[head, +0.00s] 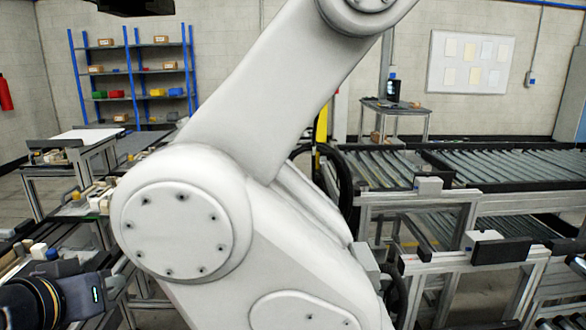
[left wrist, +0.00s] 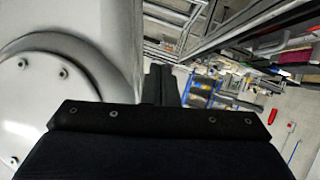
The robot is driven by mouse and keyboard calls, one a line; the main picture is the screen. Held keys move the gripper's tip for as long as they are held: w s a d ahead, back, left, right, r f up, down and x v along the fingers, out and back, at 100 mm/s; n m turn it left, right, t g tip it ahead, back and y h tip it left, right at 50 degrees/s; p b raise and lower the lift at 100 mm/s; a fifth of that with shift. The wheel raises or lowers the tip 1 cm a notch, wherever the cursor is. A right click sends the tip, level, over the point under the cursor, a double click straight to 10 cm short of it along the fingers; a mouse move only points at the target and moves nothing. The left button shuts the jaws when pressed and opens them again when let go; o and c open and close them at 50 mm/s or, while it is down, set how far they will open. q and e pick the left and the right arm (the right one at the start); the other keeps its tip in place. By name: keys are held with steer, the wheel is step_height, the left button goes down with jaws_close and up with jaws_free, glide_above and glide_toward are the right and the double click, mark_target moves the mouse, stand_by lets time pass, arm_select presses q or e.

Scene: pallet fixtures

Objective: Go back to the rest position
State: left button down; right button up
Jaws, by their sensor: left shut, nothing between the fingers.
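My left gripper (head: 85,296) is at the lower left corner of the head view, a dark body with a gold ring and a small green light. In the left wrist view its two black fingers (left wrist: 161,84) are together, shut with nothing held. My large white arm link fills the middle of the head view and hides much of the scene. It also stands close beside the gripper at the left of the left wrist view. My right gripper is not in view.
Roller conveyors (head: 500,165) on metal frames stand at the right. At the left are a workbench (head: 90,134) with loose parts and blue shelving (head: 118,90) with bins. A small table (head: 398,106) and a whiteboard (head: 470,62) are at the back. A dark object (head: 135,6) shows at the top.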

arm_select(q)
steer(key=s+d+f+m+g+h, duration=0.1)
steer(key=s+d+f+g, duration=0.2)
steer(key=f, duration=0.4)
steer(key=s+d+f+g+h, duration=0.1)
steer(key=s+d+f, duration=0.1)
steer(key=s+f, duration=0.4)
steer(key=s+d+f+m+g+h, duration=0.1)
steer(key=s+d+f+g, duration=0.2)
steer(key=f, duration=0.5)
step_height(320, 180, up, 8)
steer(key=p, duration=0.8)
steer(key=shift+w+a+n, duration=0.15)
steer(key=shift+w+n, duration=0.15)
steer(key=shift+n, duration=0.1)
steer(key=shift+r, duration=0.1)
